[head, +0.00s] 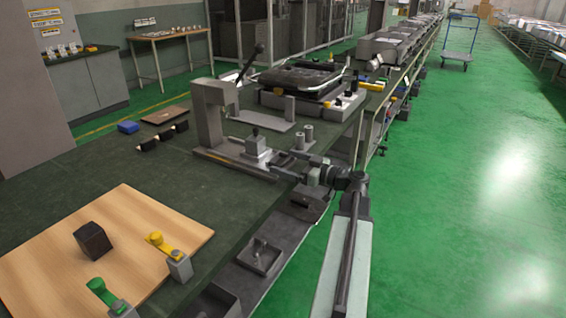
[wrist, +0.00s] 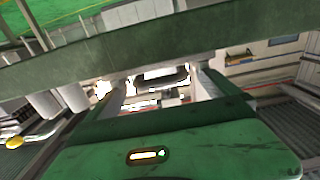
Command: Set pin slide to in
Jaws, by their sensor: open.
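A grey press-like fixture (head: 209,117) stands on the green bench, with a light metal base plate reaching toward the bench's front edge. A small grey block (head: 258,147) with a dark knob on top sits on this plate; it looks like the pin slide, but whether it is in or out cannot be told. My gripper (head: 292,172) is at the plate's front end, close to the block; contact cannot be told. In the wrist view my gripper (wrist: 162,85) shows two fingers apart, with no held thing clear between them.
A wooden board (head: 130,222) at the front left carries a dark cube (head: 93,241), a yellow-handled clamp (head: 170,255) and a green-handled one (head: 108,297). Two grey cylinders (head: 303,136) stand just behind my gripper. The green floor at the right is open.

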